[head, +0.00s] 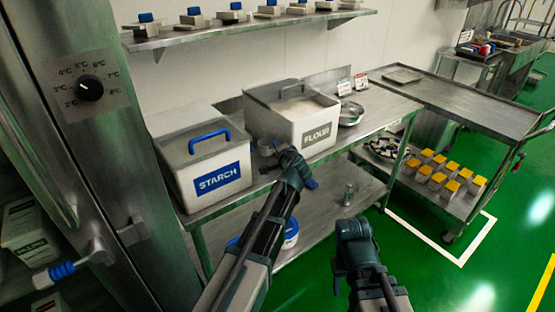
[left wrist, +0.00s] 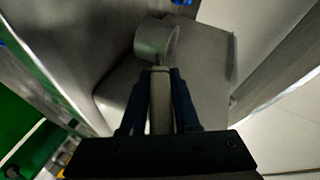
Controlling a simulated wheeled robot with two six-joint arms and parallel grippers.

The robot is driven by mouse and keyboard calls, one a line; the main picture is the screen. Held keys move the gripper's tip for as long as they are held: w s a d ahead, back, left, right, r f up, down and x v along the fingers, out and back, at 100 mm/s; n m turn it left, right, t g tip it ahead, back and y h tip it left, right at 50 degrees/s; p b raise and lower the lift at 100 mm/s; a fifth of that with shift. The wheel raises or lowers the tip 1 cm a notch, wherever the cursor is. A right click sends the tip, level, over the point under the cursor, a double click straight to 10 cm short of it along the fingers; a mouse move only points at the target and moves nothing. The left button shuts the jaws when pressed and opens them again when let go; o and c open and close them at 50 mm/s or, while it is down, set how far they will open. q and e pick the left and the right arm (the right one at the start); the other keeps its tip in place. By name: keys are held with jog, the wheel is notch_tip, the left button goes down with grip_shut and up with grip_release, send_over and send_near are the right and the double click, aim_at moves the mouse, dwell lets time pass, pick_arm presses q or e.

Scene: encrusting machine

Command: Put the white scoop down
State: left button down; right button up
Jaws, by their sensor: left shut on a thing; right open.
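The scoop, pale grey in this light, shows in the left wrist view as a round cup (left wrist: 157,40) with a straight handle. My left gripper (left wrist: 160,84) is shut on its handle. In the head view the scoop (head: 267,148) is small, at the front of the steel table (head: 350,142), between the starch bin (head: 208,168) and the flour bin (head: 298,118). My left gripper (head: 280,155) partly hides it. Whether the scoop touches the table is unclear. My right gripper (head: 354,229) is open and apart from the table; its fingertips are hard to make out.
A steel trolley (head: 465,100) adjoins at the right, with several yellow-topped containers (head: 450,178) on its lower shelf. A metal bowl (head: 350,114) stands right of the flour bin. A wall shelf (head: 250,30) hangs above. A steel cabinet (head: 95,130) closes off the left.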

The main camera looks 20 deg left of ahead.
pick_arm(q)
jog(key=shift+f+b, duration=1.15)
jog(key=shift+f, duration=0.45)
pick_arm(e)
jog(key=shift+f, duration=1.6)
pick_arm(q)
jog(key=shift+f, duration=0.1)
pick_arm(e)
jog(key=shift+f, duration=0.1)
pick_arm(q)
jog(key=shift+f, duration=0.15)
jog(key=c, duration=0.6)
grip_release()
jog(key=shift+c, duration=0.2)
jog(key=shift+r, duration=0.25)
jog(key=p+v, duration=0.3)
jog(key=v, duration=0.9)
jog(key=shift+p, duration=0.4)
pick_arm(e)
notch_tip(320, 180, up, 4)
